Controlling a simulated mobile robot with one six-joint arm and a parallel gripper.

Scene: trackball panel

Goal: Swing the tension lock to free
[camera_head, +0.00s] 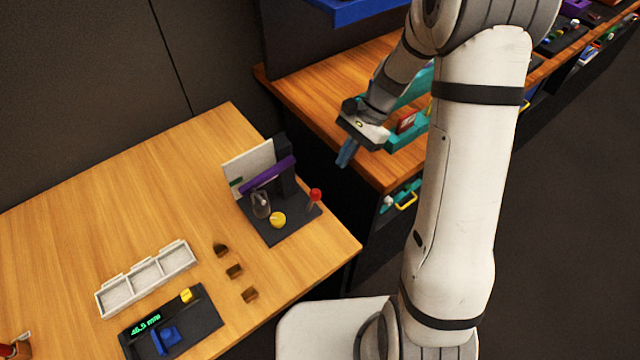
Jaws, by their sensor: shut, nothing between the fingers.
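A dark panel (268,228) stands on the light wooden table near its right corner. It carries a white upright board (240,167), a slanted purple bar (268,174), a clear rounded part (260,204), a yellow ball-like part (278,219) and a red-topped post (315,197). I cannot tell which part is the tension lock, and no free or locked marking is readable. My gripper (344,157) is shut and empty. It hangs above and to the right of the panel, apart from it, with its blue fingertips pointing down.
A second dark panel (205,312) has a green number display, a blue part and a yellow part. A white divided tray (147,281) and small brown holes or blocks (234,271) lie nearby. A darker workbench (310,88) with teal holders stands behind my gripper. The table's left middle is clear.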

